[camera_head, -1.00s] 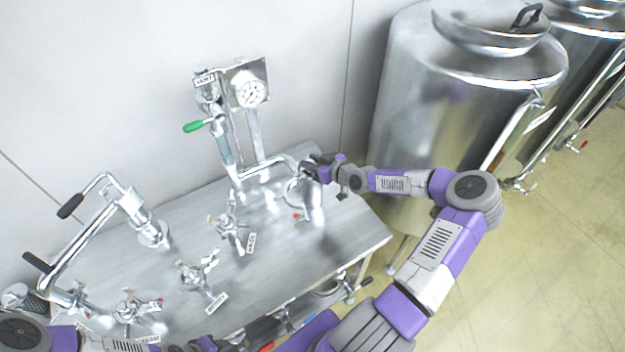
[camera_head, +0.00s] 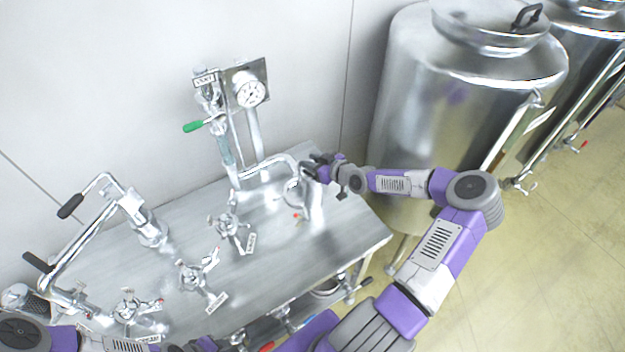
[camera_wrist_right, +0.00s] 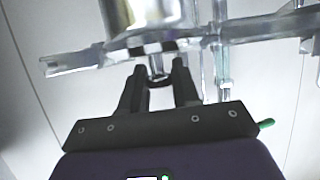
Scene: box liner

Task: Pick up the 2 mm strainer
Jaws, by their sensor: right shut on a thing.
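I cannot make out a strainer marked 2 mm in either view. My right gripper (camera_head: 313,170) is at the upright metal housing (camera_head: 312,203) near the back right of the steel table. In the right wrist view, the fingers of my right gripper (camera_wrist_right: 160,72) are shut on a small metal part (camera_wrist_right: 157,68) below a shiny cylinder (camera_wrist_right: 148,14); exactly what part it is remains unclear. A dark mesh cylinder (camera_head: 35,303) lies at the far left edge; I cannot tell its mesh size. My left arm enters at the bottom left, and its gripper is mostly cut off.
The steel table (camera_head: 335,238) carries several labelled valves, such as one valve (camera_head: 232,232) in the middle. A pressure gauge (camera_head: 250,93) and a green-handled valve (camera_head: 205,124) rise at the back. A large steel tank (camera_head: 455,100) stands behind my right arm.

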